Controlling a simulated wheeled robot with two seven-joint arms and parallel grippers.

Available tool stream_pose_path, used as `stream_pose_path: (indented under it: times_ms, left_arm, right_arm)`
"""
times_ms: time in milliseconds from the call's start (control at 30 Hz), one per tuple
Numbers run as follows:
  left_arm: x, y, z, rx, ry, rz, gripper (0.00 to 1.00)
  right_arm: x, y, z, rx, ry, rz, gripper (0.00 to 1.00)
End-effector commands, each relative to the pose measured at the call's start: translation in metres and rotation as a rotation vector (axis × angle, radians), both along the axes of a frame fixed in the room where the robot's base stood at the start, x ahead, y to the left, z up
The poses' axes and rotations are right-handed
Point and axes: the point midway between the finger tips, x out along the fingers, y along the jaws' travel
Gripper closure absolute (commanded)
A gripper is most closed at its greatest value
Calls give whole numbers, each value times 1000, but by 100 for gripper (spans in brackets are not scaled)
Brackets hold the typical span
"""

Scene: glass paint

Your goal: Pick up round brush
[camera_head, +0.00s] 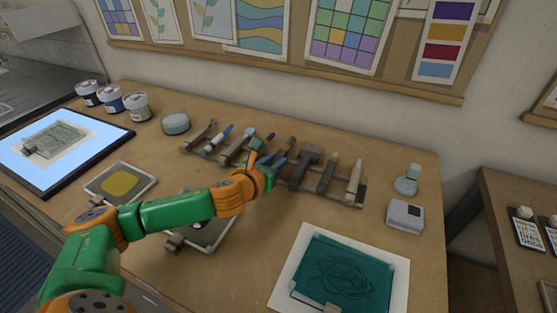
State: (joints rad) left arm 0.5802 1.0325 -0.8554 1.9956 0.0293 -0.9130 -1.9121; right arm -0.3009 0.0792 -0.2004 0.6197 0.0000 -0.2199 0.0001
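A rack (345,201) near the middle of the table holds several brushes and tools in a row. I cannot tell for sure which one is the round brush. A thin-handled brush (289,144) stands just right of my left gripper, and a blue-handled one (226,131) lies to its left. My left gripper (267,158) is over the middle of the rack, among the handles. Its fingers are small and overlap the tools, so I cannot tell whether they hold anything. The gripper hides part of the rack. My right gripper is not in view.
A wide dark brush (307,160) and other tools fill the rack's right part. Paint jars (136,106) and a round pale pot (175,123) stand at the back left. A glowing light panel (100,126) lies left. A teal sheet (342,271) lies front right.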

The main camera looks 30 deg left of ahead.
Motion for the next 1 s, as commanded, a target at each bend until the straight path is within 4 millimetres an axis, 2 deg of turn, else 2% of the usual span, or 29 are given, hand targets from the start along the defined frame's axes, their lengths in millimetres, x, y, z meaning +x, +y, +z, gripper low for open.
stream_pose_path:
  times_ms: [300, 367, 600, 700, 800, 1000]
  left_arm:
    - [0, 0, 3, 0, -1, 0, 100]
    - [0, 0, 13, 0, -3, -1, 100]
    - [0, 0, 77, 0, -5, -1, 100]
    - [0, 0, 94, 1, -4, 1, 100]
    - [0, 0, 101, -1, -3, 0, 100]
    - [0, 0, 101, 0, 0, 0, 100]
  right_arm:
    - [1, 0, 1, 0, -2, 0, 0]
    - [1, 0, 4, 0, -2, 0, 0]
    - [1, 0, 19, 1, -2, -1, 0]
    - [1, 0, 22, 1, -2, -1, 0]
    - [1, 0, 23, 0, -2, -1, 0]
    - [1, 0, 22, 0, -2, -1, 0]
